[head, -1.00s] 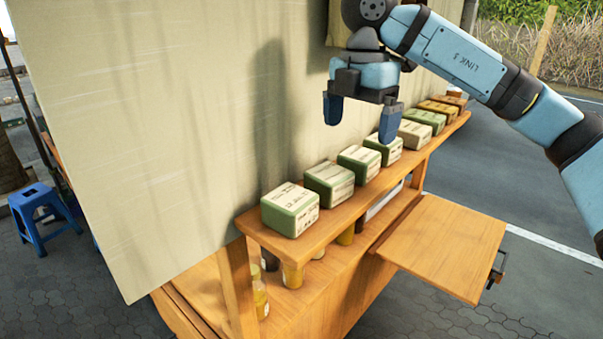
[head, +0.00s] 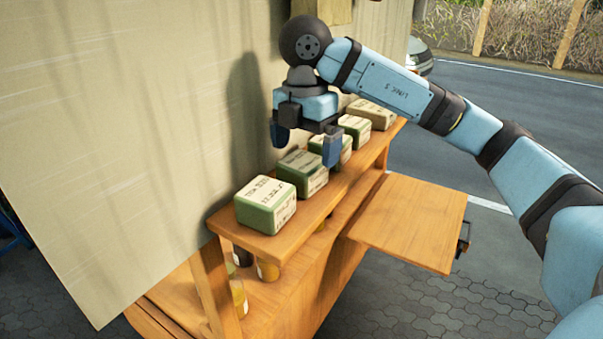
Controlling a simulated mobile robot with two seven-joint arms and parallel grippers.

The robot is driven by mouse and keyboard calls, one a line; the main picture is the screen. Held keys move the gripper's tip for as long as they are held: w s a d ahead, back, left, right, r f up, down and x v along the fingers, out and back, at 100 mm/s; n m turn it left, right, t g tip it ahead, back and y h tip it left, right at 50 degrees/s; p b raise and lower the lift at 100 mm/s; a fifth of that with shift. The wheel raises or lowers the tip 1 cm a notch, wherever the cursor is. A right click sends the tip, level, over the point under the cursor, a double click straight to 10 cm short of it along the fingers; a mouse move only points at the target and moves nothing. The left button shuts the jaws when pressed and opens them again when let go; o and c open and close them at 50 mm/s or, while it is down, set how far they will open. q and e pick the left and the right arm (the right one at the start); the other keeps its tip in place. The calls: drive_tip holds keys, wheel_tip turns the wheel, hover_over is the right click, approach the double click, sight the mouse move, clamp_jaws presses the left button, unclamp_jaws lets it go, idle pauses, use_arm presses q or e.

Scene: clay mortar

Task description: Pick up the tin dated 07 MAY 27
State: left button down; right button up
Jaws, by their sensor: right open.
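A row of tins stands on the wooden shelf (head: 290,226). The nearest green tin (head: 266,207) has a pale label with dark print. Behind it are a second green tin (head: 303,172), a third (head: 345,153) and a fourth (head: 355,127), then a beige tin (head: 371,114). The print is too small to read surely, so I cannot tell which tin is dated 07 MAY 27. My right gripper (head: 306,147) is open and empty, with its fingers pointing down. In the picture it overlaps the second and third tins, and it hides part of the third. My left gripper is not in view.
A large pale cloth panel (head: 120,150) stands along the left, close to the row. A fold-out wooden board (head: 408,222) juts out at the right, below the shelf. Jars (head: 268,270) stand on a lower level. Open pavement lies to the right.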

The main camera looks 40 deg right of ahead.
sight(303, 160)
drive_tip(key=shift+f+p, duration=0.3)
drive_tip(key=shift+f, duration=0.15)
drive_tip(key=f, duration=0.1)
drive_tip(key=f+p, duration=0.1)
drive_tip(key=f, duration=0.1)
drive_tip(key=shift+w+f, duration=0.25)
drive_tip(key=shift+f, duration=0.5)
drive_tip(key=shift+a, duration=0.1)
drive_tip(key=shift+c, duration=0.5)
drive_tip(key=c, duration=0.9)
